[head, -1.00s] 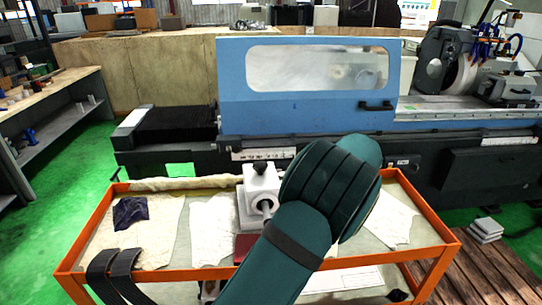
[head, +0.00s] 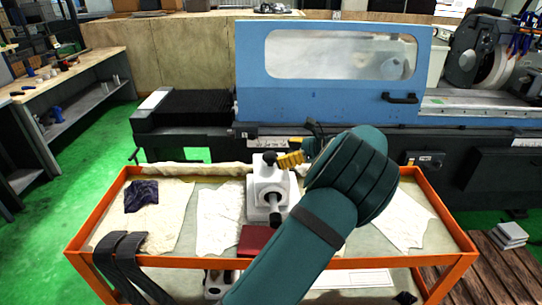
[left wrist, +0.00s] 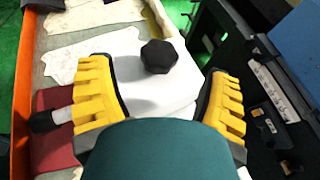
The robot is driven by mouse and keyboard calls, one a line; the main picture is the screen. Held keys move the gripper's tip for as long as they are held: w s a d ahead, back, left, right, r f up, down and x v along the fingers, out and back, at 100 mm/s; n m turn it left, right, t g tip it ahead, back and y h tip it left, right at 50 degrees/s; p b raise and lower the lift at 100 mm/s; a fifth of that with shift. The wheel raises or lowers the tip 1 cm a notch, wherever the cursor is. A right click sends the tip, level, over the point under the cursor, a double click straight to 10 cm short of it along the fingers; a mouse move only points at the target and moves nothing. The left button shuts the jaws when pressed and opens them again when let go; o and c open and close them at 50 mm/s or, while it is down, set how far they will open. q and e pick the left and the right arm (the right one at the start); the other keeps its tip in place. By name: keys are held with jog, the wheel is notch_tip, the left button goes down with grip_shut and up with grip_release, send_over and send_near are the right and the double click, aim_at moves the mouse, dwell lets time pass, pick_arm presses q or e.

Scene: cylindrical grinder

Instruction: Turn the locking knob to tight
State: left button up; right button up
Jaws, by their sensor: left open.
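A white block-shaped fixture (head: 262,185) stands on the orange cart. A black lobed knob (head: 270,158) sits on its top; it also shows in the left wrist view (left wrist: 159,57). I take this for the locking knob; no tight mark is legible. A second black knob (left wrist: 42,122) on a grey shaft sticks out from the fixture's side. My left gripper (left wrist: 158,72) is open, with yellow-padded fingers apart on either side of the white top and the knob beyond their gap. In the head view one yellow finger (head: 290,160) shows right beside the knob. My right gripper is not in view.
The orange cart (head: 88,228) carries pale cloths (head: 217,222), a dark purple cloth (head: 141,195) and a red block (head: 253,240). Black straps (head: 128,262) hang over its front left. The blue-doored grinder (head: 330,108) stands close behind. Green floor is open at left.

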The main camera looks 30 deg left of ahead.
aim_at(272, 154)
pick_arm(q)
jog(key=shift+x, duration=2.75)
jog(key=shift+c, duration=0.3)
